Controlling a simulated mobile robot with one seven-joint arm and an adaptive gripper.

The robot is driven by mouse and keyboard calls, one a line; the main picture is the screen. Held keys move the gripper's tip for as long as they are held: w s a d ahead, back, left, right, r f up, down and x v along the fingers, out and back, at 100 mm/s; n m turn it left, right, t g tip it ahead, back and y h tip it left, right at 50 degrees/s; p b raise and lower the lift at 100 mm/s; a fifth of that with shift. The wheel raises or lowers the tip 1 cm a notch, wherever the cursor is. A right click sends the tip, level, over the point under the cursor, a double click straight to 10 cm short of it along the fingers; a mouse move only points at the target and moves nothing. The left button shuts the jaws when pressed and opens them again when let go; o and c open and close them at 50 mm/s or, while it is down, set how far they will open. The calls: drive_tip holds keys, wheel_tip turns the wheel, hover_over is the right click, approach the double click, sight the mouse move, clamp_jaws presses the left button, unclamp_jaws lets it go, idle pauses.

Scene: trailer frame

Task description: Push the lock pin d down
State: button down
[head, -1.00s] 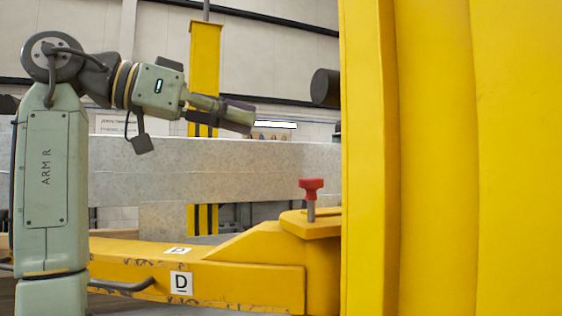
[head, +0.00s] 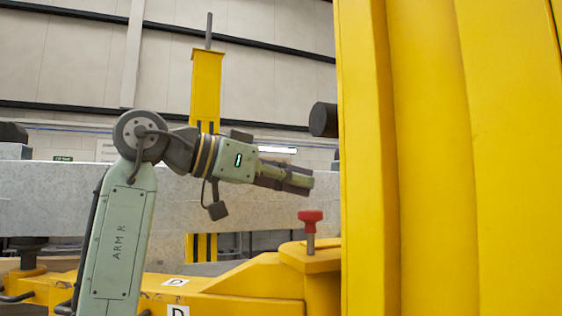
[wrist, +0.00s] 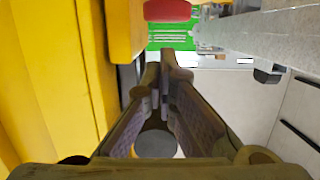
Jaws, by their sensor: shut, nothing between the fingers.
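The lock pin d (head: 310,222) has a red head on a grey shaft. It stands upright and raised out of the yellow bracket (head: 290,262), which carries a "D" label. My gripper (head: 310,184) is shut and empty, above the pin and a little higher than its red head, with a gap between them. In the wrist view, the shut fingertips of my gripper (wrist: 167,62) point toward the red head (wrist: 167,10), which shows at the top edge and is partly cut off.
A large yellow post (head: 420,150) stands just right of the pin, with a black cylinder (head: 323,120) sticking out from its left side. A grey beam (head: 80,200) runs behind my arm. A yellow column (head: 206,90) stands farther back. The space above the pin is open.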

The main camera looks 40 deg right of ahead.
sight(302, 215)
drive_tip(key=shift+f, duration=0.85)
drive_tip(key=shift+f, duration=0.1)
wheel_tip(302, 215, down, 4)
drive_tip(key=shift+w+r+b, duration=0.1)
drive_tip(key=shift+r+b, duration=0.05)
drive_tip(key=shift+b, duration=0.8)
drive_tip(key=shift+r, duration=0.1)
